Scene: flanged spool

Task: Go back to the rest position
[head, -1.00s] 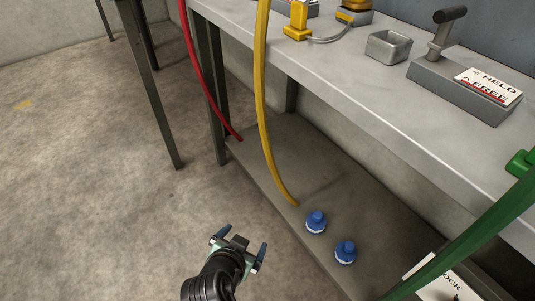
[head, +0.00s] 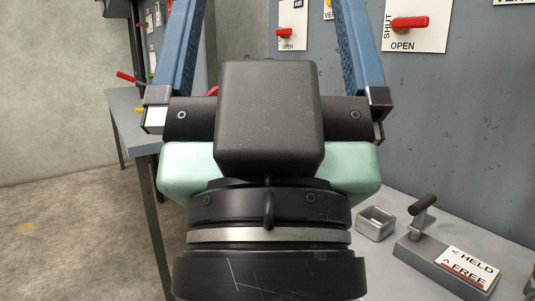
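My gripper (head: 266,12) fills the middle of the head view, close to the camera and pointing up and away. The fingertips run out of the top of the frame. I see nothing held. The black and pale green gripper body hides much of the bench and wall behind it.
A grey panel with a red-handled valve (head: 410,23) marked SHUT and OPEN stands behind. On the bench at right are a small metal tray (head: 375,224) and a lever block (head: 440,262) with a HELD/FREE label. Open floor lies at left.

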